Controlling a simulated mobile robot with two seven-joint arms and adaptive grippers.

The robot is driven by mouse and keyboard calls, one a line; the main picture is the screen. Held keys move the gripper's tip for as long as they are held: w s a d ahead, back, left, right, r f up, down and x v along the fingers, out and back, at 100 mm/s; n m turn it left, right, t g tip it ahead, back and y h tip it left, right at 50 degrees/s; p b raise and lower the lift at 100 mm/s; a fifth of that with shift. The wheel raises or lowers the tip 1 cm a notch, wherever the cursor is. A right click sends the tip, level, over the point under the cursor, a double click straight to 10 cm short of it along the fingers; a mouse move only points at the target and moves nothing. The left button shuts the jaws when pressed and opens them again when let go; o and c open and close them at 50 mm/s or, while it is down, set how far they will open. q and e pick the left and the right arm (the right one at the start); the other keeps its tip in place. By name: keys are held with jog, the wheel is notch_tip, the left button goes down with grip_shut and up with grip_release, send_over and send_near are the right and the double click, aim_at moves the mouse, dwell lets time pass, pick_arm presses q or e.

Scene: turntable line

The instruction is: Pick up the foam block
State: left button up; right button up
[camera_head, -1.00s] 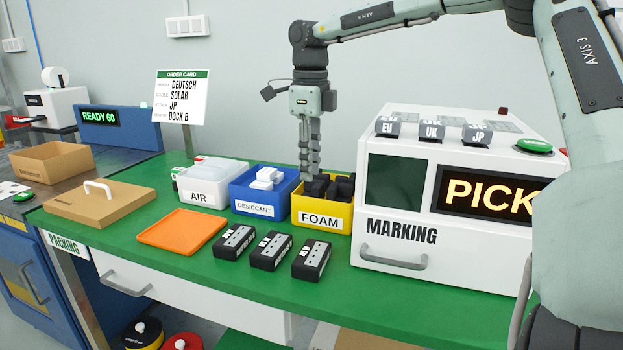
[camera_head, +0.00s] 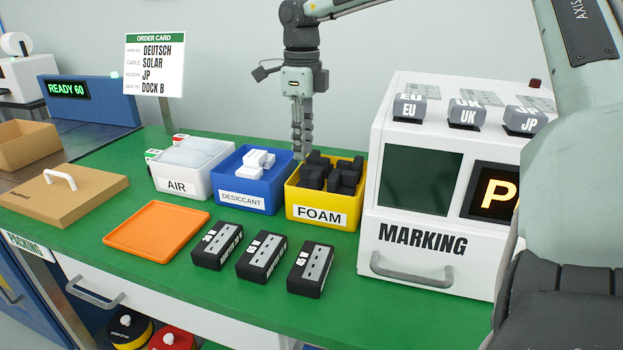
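Several black foam blocks (camera_head: 345,177) lie heaped in the yellow bin (camera_head: 292,198) labelled FOAM. My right gripper (camera_head: 302,157) points straight down at the back left of this bin. Its fingertips are at about the height of the rear rim in the picture, left of and behind the nearest blocks. The fingers look narrow from this side, so I cannot tell whether they are open or shut. No block is clearly seen between them. My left gripper is not in view.
A blue DESICCANT bin (camera_head: 225,195) and a white AIR bin (camera_head: 172,184) stand left of the foam bin. The white MARKING machine (camera_head: 420,265) stands close on its right. An orange tray (camera_head: 155,229) and several dark modules (camera_head: 262,256) lie in front.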

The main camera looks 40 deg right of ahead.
aim_at(304, 165)
notch_tip(304, 165, down, 4)
jog(key=shift+s+r, duration=0.1)
jog(key=shift+r, duration=0.05)
jog(key=shift+d, duration=0.1)
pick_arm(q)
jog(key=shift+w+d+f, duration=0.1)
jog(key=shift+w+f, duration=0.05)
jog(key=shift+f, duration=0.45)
pick_arm(e)
jog(key=c, duration=0.4)
jog(key=shift+r, duration=0.1)
